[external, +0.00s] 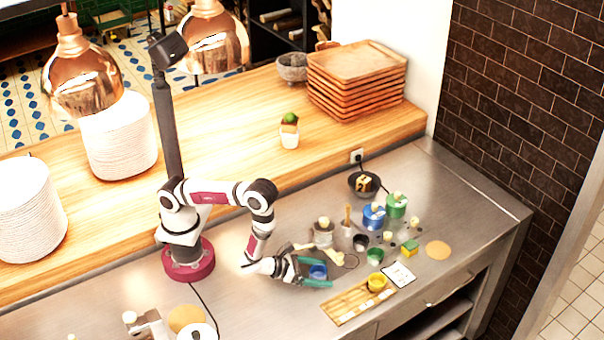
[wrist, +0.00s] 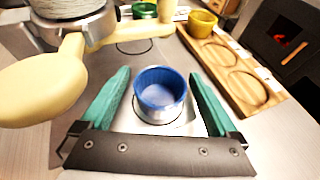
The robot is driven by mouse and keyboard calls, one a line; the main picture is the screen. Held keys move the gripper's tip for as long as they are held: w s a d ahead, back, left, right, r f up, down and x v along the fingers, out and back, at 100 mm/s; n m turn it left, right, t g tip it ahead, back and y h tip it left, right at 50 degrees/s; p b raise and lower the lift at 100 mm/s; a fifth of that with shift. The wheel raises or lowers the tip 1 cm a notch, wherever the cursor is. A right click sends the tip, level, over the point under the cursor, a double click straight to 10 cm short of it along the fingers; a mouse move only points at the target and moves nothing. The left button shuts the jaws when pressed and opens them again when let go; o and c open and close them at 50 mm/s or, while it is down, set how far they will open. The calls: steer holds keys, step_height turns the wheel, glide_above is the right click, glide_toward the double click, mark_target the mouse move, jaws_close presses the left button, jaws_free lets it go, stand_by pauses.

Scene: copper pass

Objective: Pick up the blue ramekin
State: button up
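The blue ramekin (wrist: 160,92) stands upright on a pale patch of the steel counter, within a dark ring outline, in the wrist view. In the external view the blue ramekin (external: 318,271) shows between my fingers. My gripper (wrist: 160,100) is open, with one green finger on each side of the ramekin. A gap shows between each finger and the ramekin's wall. In the external view my gripper (external: 322,273) is low over the counter.
A wooden board (external: 345,304) with round recesses holds a yellow ramekin (external: 377,282) on the right. A cream-coloured paddle-shaped handle (wrist: 45,80) lies close at left in the wrist view.

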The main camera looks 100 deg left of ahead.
steer(key=c, duration=1.3)
